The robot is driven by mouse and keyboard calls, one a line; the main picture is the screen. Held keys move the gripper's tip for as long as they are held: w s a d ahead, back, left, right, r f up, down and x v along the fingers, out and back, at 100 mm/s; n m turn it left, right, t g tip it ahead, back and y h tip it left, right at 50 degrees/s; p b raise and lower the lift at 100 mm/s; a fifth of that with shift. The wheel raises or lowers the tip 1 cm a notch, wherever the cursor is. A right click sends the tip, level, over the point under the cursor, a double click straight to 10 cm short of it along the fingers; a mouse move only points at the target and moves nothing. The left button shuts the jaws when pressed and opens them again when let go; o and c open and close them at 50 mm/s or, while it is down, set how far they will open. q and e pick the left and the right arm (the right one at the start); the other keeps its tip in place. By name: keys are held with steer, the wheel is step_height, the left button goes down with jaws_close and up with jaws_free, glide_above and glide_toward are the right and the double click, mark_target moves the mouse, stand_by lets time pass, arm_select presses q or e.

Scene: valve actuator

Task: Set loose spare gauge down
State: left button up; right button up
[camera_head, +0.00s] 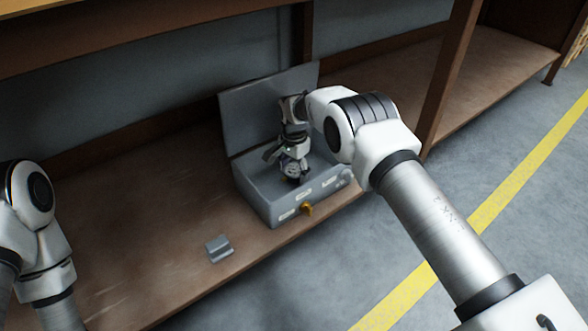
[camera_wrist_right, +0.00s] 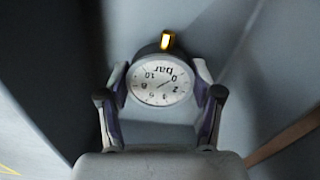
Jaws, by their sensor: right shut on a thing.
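A round pressure gauge (camera_wrist_right: 161,82) with a white dial, a dark rim and a brass stem is between the two fingers of my right gripper (camera_wrist_right: 160,95) in the right wrist view. The fingers press on both sides of it. In the head view the gauge (camera_head: 292,171) hangs below my right gripper (camera_head: 289,157), over the grey valve actuator box (camera_head: 280,209). Whether the gauge touches the box is hard to tell. My left arm shows at the left edge of the head view, but its gripper does not.
The box has a tall grey back panel (camera_head: 243,115), pale labels and a yellow-brass knob (camera_head: 307,209) on its front. A small grey bracket (camera_head: 218,248) lies on the brown shelf (camera_head: 150,240). A brown post (camera_head: 449,75) stands behind my right arm.

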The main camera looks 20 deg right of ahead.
mark_target(294, 170)
steer(key=shift+f, duration=0.1)
steer(key=o, duration=1.3)
step_height(294, 170, up, 13)
steer(key=p, duration=0.6)
